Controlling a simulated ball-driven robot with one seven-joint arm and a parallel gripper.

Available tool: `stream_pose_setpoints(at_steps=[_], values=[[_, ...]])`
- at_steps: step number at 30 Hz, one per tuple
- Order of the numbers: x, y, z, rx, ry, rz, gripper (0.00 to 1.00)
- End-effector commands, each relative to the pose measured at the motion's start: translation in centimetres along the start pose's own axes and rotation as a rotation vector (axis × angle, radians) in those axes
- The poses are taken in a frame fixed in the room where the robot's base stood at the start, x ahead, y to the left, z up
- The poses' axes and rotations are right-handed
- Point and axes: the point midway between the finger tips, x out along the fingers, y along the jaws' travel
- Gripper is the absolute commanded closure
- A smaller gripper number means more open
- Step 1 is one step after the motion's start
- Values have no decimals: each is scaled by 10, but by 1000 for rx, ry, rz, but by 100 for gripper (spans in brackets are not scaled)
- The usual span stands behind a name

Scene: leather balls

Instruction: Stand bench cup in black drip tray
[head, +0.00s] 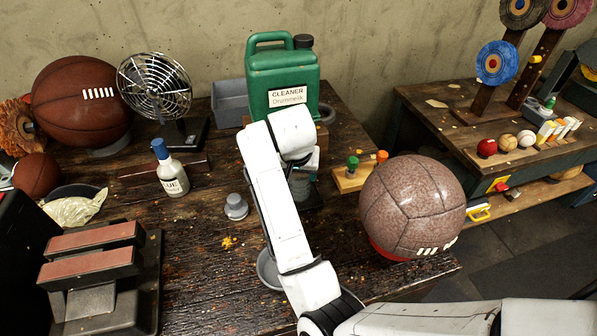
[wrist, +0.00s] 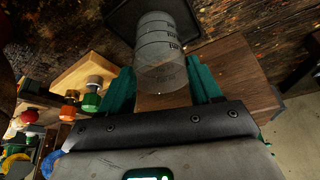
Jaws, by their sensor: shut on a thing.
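The bench cup (wrist: 160,45) is a clear grey cup with dark measuring marks. In the wrist view it sits between the two teal fingers of my gripper (wrist: 160,78), which is shut on it. The black drip tray (wrist: 195,27) shows as a dark flat shape with a paler rim beyond the cup. The cup overlaps it in this view; I cannot tell whether the cup touches it. In the head view my gripper (head: 308,160) is at the table's middle, in front of the green cleaner can, and my arm hides much of the cup and tray.
The green cleaner can (head: 284,78) stands behind my gripper. A wooden block with coloured pegs (head: 356,174) and a large brown ball (head: 412,207) are to the right. A glue bottle (head: 170,168) and a grey weight (head: 236,207) are to the left.

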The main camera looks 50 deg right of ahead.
Motion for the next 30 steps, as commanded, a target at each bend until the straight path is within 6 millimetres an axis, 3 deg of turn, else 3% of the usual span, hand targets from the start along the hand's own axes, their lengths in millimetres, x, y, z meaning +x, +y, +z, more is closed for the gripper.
stream_pose_setpoints(at_steps=[6, 7, 15, 25, 30], values=[[2, 0, 1, -1, 0, 0, 87], [2, 0, 1, -1, 0, 0, 36], [2, 0, 1, -1, 0, 0, 11], [-4, -1, -1, 0, 2, -2, 11], [-29, -1, -1, -1, 4, -4, 11]])
